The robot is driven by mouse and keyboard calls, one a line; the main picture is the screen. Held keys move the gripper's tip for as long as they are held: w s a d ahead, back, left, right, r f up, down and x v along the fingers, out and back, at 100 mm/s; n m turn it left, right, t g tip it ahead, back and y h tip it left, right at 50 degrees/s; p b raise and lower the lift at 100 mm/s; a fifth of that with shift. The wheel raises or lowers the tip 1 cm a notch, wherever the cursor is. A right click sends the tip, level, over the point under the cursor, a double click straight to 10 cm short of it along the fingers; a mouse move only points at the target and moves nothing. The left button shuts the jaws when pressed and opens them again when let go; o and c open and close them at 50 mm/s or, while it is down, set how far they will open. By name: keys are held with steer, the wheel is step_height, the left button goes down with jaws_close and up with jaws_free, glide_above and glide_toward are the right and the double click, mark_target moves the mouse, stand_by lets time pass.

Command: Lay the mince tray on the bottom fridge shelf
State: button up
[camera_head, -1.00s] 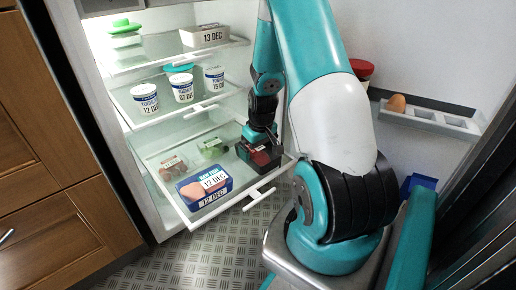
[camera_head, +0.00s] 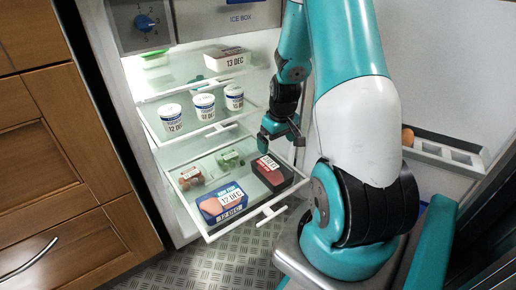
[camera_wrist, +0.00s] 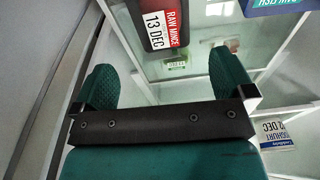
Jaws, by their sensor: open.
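The mince tray (camera_head: 271,173) is a black tray of red meat with a white and red date label. It lies flat on the pulled-out bottom fridge shelf (camera_head: 238,224), at its right side. In the wrist view the mince tray (camera_wrist: 163,27) shows its "RAW MINCE 13 DEC" label beyond the fingertips. My gripper (camera_head: 281,140) is above and behind the tray, apart from it. In the wrist view my gripper (camera_wrist: 165,85) has its green fingers spread wide with nothing between them.
A blue raw fish pack (camera_head: 222,204) lies at the shelf's front left, beside the mince tray. Two small clear packs (camera_head: 190,178) (camera_head: 229,159) sit behind it. Yoghurt pots (camera_head: 204,106) stand on the shelf above. The open door with an egg rack (camera_head: 445,155) is at right.

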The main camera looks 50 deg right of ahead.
steer(key=w+a+r+n+y, duration=0.1)
steer(key=a+r+n, duration=0.1)
steer(key=a+r, duration=0.5)
steer(key=a+r+n+y, duration=0.1)
steer(key=a+r, duration=0.1)
steer(key=a, duration=0.8)
steer(key=w+a+r+n+y, duration=0.1)
steer(key=a+r+n, duration=0.1)
steer(key=a+r, duration=0.5)
steer(key=s+a+r+n, duration=0.2)
steer(key=s+a, duration=0.5)
steer(key=s+a+r+n+g+y, duration=0.1)
steer(key=s+a+r+n, duration=0.1)
steer(key=s+a, duration=0.5)
steer(key=shift+s+a+r+n+y, duration=0.15)
steer(key=shift+r+n+y, duration=0.15)
steer(key=shift+r+n, duration=0.15)
steer(key=shift+c, duration=0.5)
